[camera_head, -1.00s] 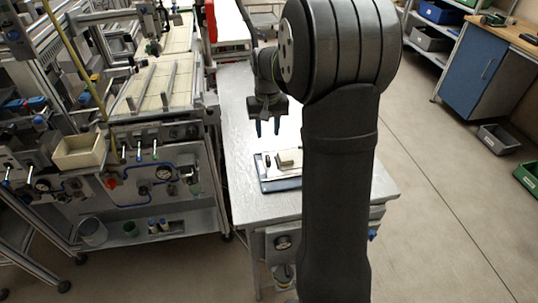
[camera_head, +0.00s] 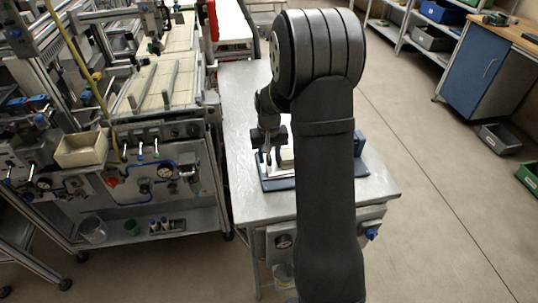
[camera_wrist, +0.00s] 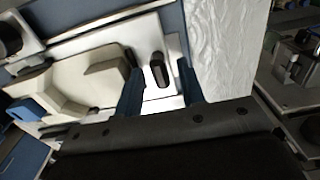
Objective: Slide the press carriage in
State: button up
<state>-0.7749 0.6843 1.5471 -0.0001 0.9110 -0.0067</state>
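The press carriage is a white plate (camera_wrist: 174,47) with a dark upright knob (camera_wrist: 158,70) near one end and a cream, notched block (camera_wrist: 78,86) beside it. In the head view, the cream block (camera_head: 287,157) shows partly behind my arm, on the press's blue base (camera_head: 277,185). My gripper (camera_wrist: 160,84) is open, with one blue finger on each side of the knob. I cannot tell whether either finger touches it. In the head view, my gripper (camera_head: 267,156) is low over the left end of the press. My arm hides much of the press.
The press stands on a grey metal table (camera_head: 246,130), bare to the left and in front. A blue upright part (camera_head: 360,142) shows right of my arm. A workstation (camera_head: 150,130) with rails and hoses stands close on the left. Open floor lies on the right.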

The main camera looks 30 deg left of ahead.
grip_shut()
jog(key=w+d, duration=0.5)
jog(key=shift+w+d, duration=0.1)
grip_release()
jog(key=shift+w+d, duration=0.1)
jog(key=shift+o, duration=0.5)
jog(key=shift+r, duration=0.1)
notch_tip(320, 180, up, 17)
jog(key=shift+r, duration=0.15)
